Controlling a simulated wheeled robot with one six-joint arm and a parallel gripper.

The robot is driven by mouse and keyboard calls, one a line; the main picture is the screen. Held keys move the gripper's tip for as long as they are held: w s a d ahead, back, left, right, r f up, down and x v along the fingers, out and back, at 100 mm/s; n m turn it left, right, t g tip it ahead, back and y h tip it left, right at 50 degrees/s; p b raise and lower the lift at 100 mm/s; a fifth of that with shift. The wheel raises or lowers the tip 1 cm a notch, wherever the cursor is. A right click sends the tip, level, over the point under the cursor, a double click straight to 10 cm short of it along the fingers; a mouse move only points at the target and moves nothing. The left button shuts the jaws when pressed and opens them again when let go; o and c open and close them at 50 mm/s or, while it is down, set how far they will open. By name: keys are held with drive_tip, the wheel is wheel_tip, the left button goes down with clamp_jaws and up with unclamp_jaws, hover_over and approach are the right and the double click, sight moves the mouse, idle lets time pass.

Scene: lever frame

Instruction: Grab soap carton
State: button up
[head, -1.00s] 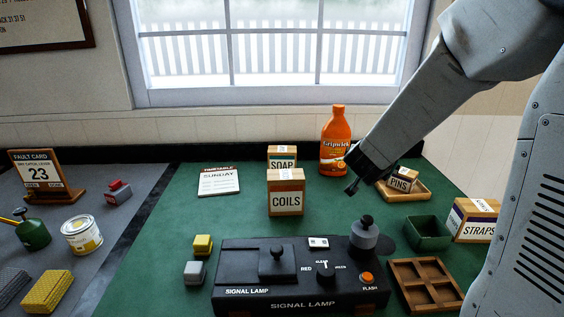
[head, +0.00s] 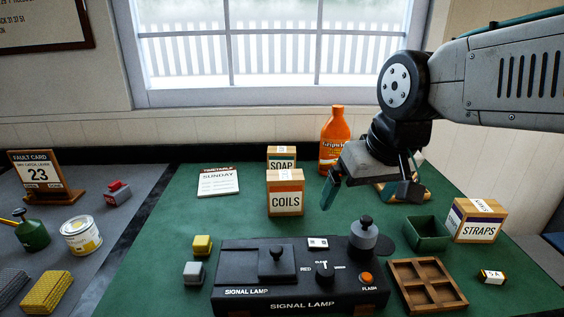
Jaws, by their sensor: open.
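The soap carton (head: 281,152) is a light wooden-brown box with a white label reading SOAP and a dark green band. It stands at the back of the green mat in the head view. The coils carton (head: 286,192) stands in front of it and hides its lower part. My gripper (head: 368,191) is to the right of both cartons, with its two fingers spread apart and pointing down. Nothing shows between the fingers. The gripper is apart from the soap carton.
An orange bottle (head: 334,138) stands between the soap carton and my arm. A black signal lamp box (head: 248,293) fills the front. A straps carton (head: 478,221), green bin (head: 427,234) and wooden divided tray (head: 427,286) are at right. Left of the cartons lies a timetable card (head: 218,181).

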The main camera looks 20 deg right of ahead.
drive_tip(key=m+h, duration=0.2)
drive_tip(key=m, duration=0.1)
hover_over(282, 150)
drive_tip(key=s, duration=0.3)
wheel_tip(282, 150, down, 7)
drive_tip(key=x, duration=0.5)
drive_tip(key=shift+w+a+f, duration=0.35)
drive_tip(key=shift+a+x, duration=0.1)
drive_tip(key=shift+x, duration=1.35)
drive_tip(key=shift+a+x, duration=0.15)
drive_tip(key=shift+x, duration=1.3)
drive_tip(key=shift+s, duration=0.1)
drive_tip(key=c, duration=0.9)
